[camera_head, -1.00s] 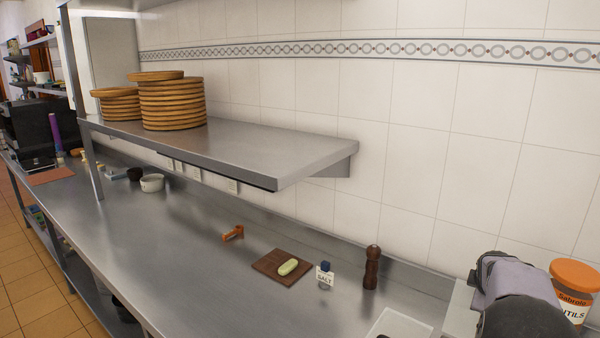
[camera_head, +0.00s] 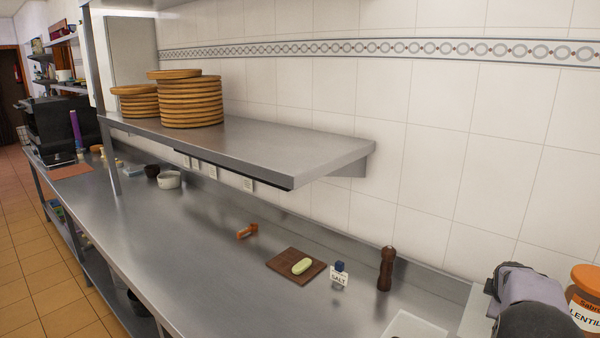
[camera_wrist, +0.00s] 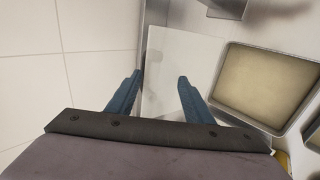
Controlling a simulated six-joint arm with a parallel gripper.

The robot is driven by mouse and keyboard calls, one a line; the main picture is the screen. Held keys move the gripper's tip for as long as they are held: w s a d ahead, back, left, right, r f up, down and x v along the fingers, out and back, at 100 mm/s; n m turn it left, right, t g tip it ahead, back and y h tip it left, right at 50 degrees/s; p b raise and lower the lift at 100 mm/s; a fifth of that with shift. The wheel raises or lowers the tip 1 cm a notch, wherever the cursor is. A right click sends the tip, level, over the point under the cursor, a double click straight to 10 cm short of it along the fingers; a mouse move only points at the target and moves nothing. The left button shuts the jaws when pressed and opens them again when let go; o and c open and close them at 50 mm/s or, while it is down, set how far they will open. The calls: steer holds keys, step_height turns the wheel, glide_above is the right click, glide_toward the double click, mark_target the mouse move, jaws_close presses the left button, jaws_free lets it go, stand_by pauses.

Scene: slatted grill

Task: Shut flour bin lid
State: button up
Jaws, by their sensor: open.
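In the wrist view, a square metal-rimmed bin (camera_wrist: 221,82) with a flat tan surface inside lies at right, and its top is uncovered. A pale flat panel (camera_wrist: 187,52) stands beside it to the left and looks like its lid, raised; I cannot tell how it is hinged. My gripper (camera_wrist: 159,76) is open, its two blue-grey fingers apart. The panel shows between and beyond the fingers; contact cannot be told. In the head view, part of my arm shows at the lower right, and the fingers, bin and lid cannot be made out.
A lentil jar (camera_head: 584,298) with an orange cap stands at the right edge. A pepper mill (camera_head: 385,269), salt holder (camera_head: 339,274) and cutting board (camera_head: 285,270) stand on the steel counter (camera_head: 190,255). Tiled wall is behind.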

steer(key=s+a+b, duration=0.3)
steer(key=s+a, duration=0.1)
steer(key=shift+s+a, duration=0.3)
steer(key=shift+a, duration=0.05)
stand_by(0.6)
stand_by(0.3)
steer(key=shift+s+a+f+b, duration=0.15)
steer(key=shift+s+a+b, duration=0.55)
steer(key=shift+s+a, duration=0.1)
steer(key=shift+s+a+f+b, duration=0.15)
steer(key=shift+s+a+b, duration=0.55)
steer(key=shift+s+a, duration=0.1)
steer(key=shift+f, duration=0.1)
